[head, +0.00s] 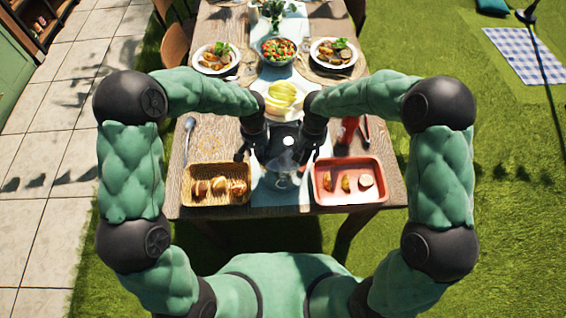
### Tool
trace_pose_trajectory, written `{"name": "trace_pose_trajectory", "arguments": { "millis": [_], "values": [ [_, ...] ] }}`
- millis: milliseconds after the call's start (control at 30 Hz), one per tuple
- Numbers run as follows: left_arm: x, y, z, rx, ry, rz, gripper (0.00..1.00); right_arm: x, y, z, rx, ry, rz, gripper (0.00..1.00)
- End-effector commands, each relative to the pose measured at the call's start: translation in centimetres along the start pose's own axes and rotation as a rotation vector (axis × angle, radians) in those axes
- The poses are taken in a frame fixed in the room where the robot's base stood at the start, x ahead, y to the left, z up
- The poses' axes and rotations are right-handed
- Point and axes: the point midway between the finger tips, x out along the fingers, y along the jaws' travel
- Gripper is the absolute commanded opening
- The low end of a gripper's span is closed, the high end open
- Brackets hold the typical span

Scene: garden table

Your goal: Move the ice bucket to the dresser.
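A see-through, greyish vessel, which looks like the ice bucket (284,173), stands near the front edge of the table, in the middle. My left gripper (243,153) is at its left side and my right gripper (314,153) is at its right side. Both point down and are close to it. The fingers are dark and small, so I cannot tell whether they touch the bucket or are open or shut. A green piece of furniture (14,75) at the far left edge may be the dresser; only part of it shows.
A bread basket (193,197) and a red tray (321,196) flank the bucket. A plate of yellow fruit (280,99) lies just behind it. Plates of food and a salad bowl (276,49) stand farther back. Chairs line the table's left side. The paved floor (50,170) at left is clear.

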Motion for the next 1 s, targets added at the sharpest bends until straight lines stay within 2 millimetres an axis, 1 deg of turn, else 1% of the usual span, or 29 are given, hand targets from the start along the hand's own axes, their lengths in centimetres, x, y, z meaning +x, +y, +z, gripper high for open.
{"name": "trace_pose_trajectory", "arguments": {
  "millis": [133,167,200,300,767,1000],
  "values": [
    [-0.01,-0.01,0.00,0.000,0.000,0.000,0.39,-0.02,0.01,0.00,0.000,0.000,0.000,0.39],
    [-0.01,-0.01,0.00,0.000,0.000,0.000,0.36,-0.02,0.01,0.00,0.000,0.000,0.000,0.36],
    [-0.01,-0.01,0.00,0.000,0.000,0.000,0.25,-0.02,0.01,0.00,0.000,0.000,0.000,0.25],
    [-0.02,-0.01,0.00,0.000,0.000,0.000,0.00,-0.03,0.01,0.00,0.000,0.000,0.000,0.00],
    [-0.26,0.05,-0.13,0.000,0.004,0.001,0.00,-0.26,-0.03,-0.12,0.000,0.003,0.000,0.00],
    [-0.99,0.07,-0.10,0.001,0.003,0.000,0.00,-0.97,-0.05,-0.08,-0.001,0.002,0.000,0.00]
  ]
}}
